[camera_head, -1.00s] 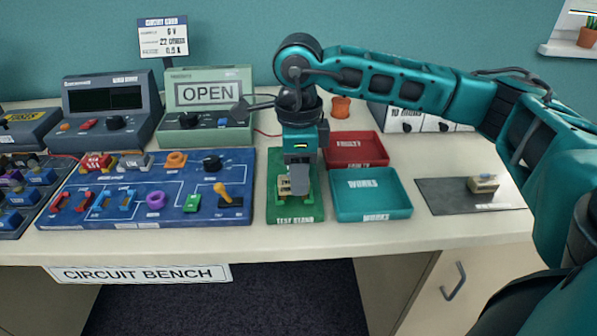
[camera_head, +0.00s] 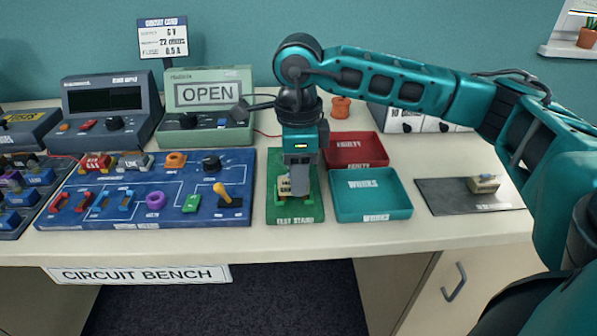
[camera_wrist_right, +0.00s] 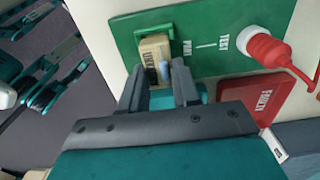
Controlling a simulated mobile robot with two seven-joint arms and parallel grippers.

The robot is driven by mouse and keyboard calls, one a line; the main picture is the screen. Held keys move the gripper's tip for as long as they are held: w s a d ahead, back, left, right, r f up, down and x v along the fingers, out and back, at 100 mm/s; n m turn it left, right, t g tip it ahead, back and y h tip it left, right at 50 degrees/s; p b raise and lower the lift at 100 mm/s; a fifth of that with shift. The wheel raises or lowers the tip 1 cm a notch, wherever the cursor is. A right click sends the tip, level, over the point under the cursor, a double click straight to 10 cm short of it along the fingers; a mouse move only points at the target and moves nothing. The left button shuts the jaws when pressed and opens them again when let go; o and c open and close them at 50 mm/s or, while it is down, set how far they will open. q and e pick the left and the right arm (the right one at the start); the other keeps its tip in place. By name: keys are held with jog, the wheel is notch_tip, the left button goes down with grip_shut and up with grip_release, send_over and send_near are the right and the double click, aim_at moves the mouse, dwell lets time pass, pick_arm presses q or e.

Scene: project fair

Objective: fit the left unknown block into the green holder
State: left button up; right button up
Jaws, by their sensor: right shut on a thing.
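A beige block (camera_wrist_right: 154,48) with a dark printed label shows in the wrist view, between the fingers of my right gripper (camera_wrist_right: 158,72). The block is at the small green holder (camera_wrist_right: 166,29) on the green test stand board. The holder's green edges show around its far end; I cannot tell whether it is fully seated. In the head view my right gripper (camera_head: 299,188) points down over the test stand (camera_head: 310,212), and the block (camera_head: 284,187) shows partly beside the fingers. A second beige block (camera_head: 484,183) lies on the grey mat at the right. My left gripper is not in view.
A teal tray (camera_head: 372,204) and a red tray (camera_head: 355,146) are right of the test stand. A blue circuit board (camera_head: 140,205) is close on its left. A red plug with a cable (camera_wrist_right: 268,50) stands on the stand's far end.

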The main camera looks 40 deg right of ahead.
jog(key=shift+f+b, duration=0.5)
jog(key=shift+f, duration=0.15)
dwell(0.3)
jog(key=o, duration=1.6)
jog(key=shift+r, duration=0.1)
jog(key=shift+r+p, duration=2.75)
jog(key=shift+r, duration=1.25)
jog(key=shift+f, duration=0.1)
